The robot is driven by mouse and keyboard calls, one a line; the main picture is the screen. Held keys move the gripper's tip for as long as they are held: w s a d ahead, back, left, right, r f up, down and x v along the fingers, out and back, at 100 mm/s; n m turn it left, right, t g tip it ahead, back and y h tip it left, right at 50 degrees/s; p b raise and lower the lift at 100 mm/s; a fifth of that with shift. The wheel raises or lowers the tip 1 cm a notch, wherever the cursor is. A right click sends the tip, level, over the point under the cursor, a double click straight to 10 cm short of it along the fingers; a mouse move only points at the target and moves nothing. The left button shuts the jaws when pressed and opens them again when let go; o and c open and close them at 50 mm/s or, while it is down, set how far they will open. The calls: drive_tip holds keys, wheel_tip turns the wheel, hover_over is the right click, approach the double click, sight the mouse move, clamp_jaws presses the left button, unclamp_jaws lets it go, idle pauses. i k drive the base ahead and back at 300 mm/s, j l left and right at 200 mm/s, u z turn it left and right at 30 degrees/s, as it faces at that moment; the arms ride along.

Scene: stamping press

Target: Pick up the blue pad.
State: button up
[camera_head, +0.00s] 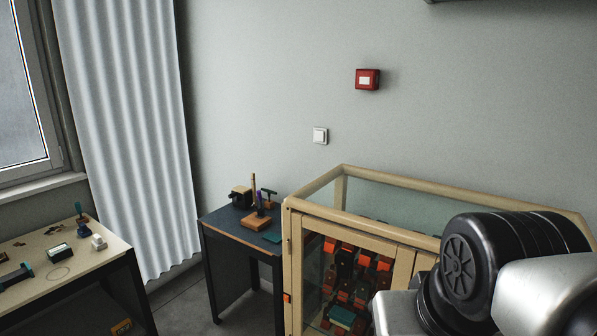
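A flat teal-blue pad (273,237) lies on the dark table (222,222), near its right edge and beside the glazed cabinet. Another teal-topped block (341,316) shows low behind the cabinet's glass. I cannot tell for certain which of these is the blue pad. My arm shows at the lower right, in front of the cabinet. My gripper is outside the picture.
The dark table also holds a wooden block with upright tools (256,220) and a small dark device (241,197). The wooden glazed cabinet (365,224) holds several orange and dark items. A pale table (100,257) with several small tools stands at left. Floor shows between the tables.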

sight(84, 231)
drive_tip(key=u, duration=1.5)
drive_tip(key=z, duration=2.1)
drive_tip(key=u, duration=2.1)
drive_tip(key=i, duration=1.2)
